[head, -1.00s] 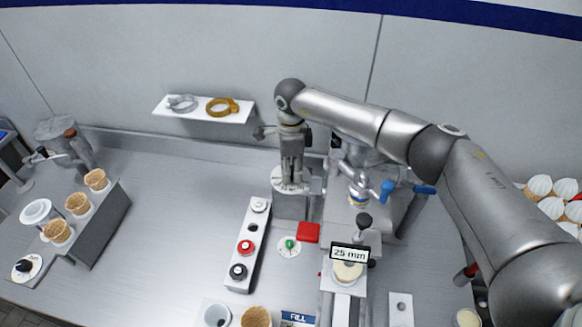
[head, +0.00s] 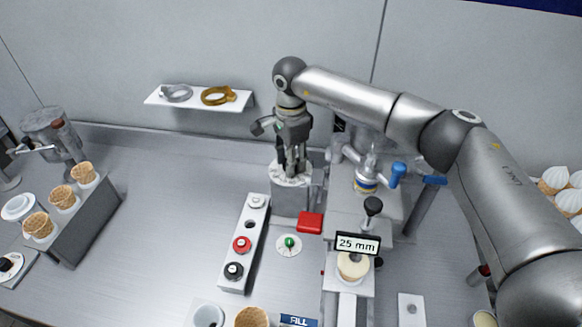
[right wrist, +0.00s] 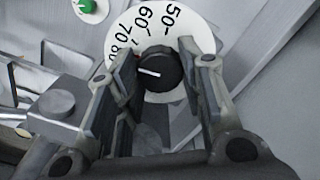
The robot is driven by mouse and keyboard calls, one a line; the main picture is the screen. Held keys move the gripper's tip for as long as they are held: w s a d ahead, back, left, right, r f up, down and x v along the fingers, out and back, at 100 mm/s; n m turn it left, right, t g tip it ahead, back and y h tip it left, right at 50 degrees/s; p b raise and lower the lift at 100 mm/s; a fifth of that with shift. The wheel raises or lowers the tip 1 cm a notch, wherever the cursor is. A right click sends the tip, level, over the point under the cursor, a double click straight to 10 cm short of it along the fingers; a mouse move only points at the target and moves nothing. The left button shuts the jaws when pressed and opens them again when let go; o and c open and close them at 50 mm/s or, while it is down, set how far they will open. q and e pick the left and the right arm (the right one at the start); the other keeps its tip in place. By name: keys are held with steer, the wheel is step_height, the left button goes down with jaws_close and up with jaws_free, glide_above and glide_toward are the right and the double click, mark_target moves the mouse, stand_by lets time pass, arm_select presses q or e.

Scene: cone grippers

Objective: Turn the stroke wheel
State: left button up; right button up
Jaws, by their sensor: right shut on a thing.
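The stroke wheel is a black knob (right wrist: 158,70) with a white pointer line, on a white dial (right wrist: 190,22) with printed numbers from 50 to 80 showing. The pointer line points left in the right wrist view. In the head view, the dial (head: 280,180) tops a grey block by the machine. My right gripper (head: 291,171) points down over it. In the right wrist view my right gripper (right wrist: 163,70) has its fingers on both sides of the knob, shut on it. A display (head: 357,244) reads 25 mm. My left gripper is out of view.
A red block (head: 310,222) and a small dial with a green knob (head: 289,243) lie in front. A button panel (head: 241,262) stands left of them. A cone rack (head: 90,222) is at far left. Open steel counter (head: 170,220) lies between.

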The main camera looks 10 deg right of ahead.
steer(key=shift+n+b, duration=0.55)
steer(key=shift+n, duration=0.15)
steer(key=shift+r, duration=0.1)
steer(key=o, duration=1)
steer(key=shift+o, duration=0.2)
step_height(320, 180, up, 12)
